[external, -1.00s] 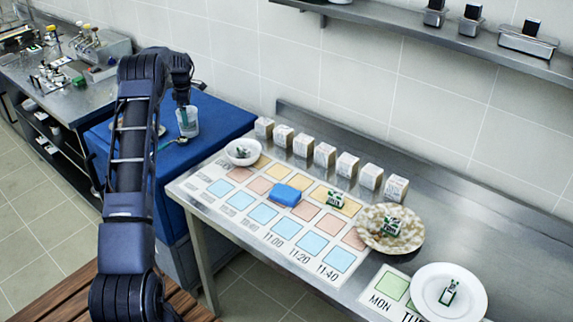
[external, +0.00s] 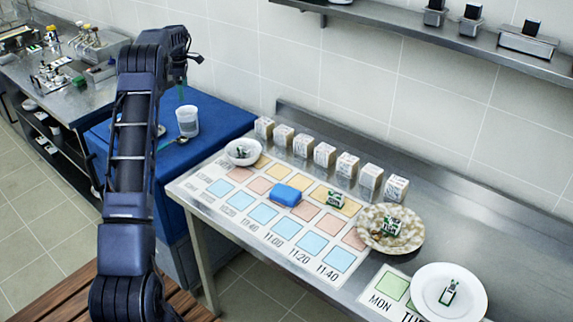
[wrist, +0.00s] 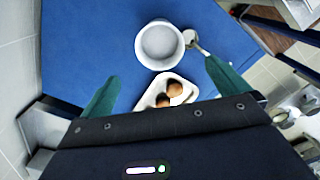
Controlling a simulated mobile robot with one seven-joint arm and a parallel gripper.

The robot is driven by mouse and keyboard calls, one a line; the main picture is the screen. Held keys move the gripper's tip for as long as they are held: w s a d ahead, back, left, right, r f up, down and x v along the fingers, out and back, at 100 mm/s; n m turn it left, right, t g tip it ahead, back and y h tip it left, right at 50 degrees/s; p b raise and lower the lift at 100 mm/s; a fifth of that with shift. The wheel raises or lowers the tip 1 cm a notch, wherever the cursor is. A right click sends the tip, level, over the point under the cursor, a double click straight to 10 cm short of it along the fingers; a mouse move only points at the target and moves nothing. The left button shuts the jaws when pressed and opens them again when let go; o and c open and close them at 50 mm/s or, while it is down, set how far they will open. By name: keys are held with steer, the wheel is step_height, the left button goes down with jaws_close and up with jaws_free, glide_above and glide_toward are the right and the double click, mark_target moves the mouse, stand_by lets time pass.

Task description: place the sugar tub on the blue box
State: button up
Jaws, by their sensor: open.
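The sugar tub (external: 187,121), a whitish, slightly see-through round tub, stands upright on top of the large blue box (external: 218,113). In the wrist view the tub (wrist: 160,42) shows from above with a pale inside, standing on the blue surface (wrist: 85,50). My gripper (external: 182,93) is above the tub and apart from it. In the wrist view its two green fingers are spread wide with nothing between them, so my gripper (wrist: 162,70) is open and empty.
A spoon (wrist: 192,40) lies beside the tub. A white dish with brown egg-like things (wrist: 165,92) is close by on the blue box. The steel table at right holds several white cubes, a small blue block (external: 286,195), a bowl (external: 241,152) and plates.

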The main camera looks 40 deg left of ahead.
steer(key=s+d+r+m, duration=0.1)
steer(key=d+r+m, duration=0.2)
steer(key=d+r, duration=0.55)
steer(key=s+d+r+m+t, duration=0.1)
steer(key=s+d+r+m, duration=0.15)
steer(key=d+r, duration=0.6)
steer(key=s+d+r+m, duration=0.1)
steer(key=d+r+m, duration=0.3)
steer(key=d, duration=0.8)
steer(key=s+d+r+m+t, duration=0.1)
steer(key=s+d+r+m, duration=0.1)
steer(key=s+d, duration=0.3)
steer(key=s+d+r+m, duration=0.2)
steer(key=d, duration=0.5)
steer(key=s+d+f+m+t, duration=0.1)
steer(key=s+d+m, duration=0.4)
steer(key=s+d, duration=0.6)
steer(key=s+d+f+m+t, duration=0.1)
steer(key=s+d+m, duration=0.55)
steer(key=s, duration=0.65)
steer(key=s+d+f+m, duration=0.2)
steer(key=s+d+f, duration=0.3)
steer(key=s, duration=0.4)
steer(key=shift+d+f+t, duration=0.25)
steer(key=shift+f+t, duration=0.05)
steer(key=shift+f, duration=0.2)
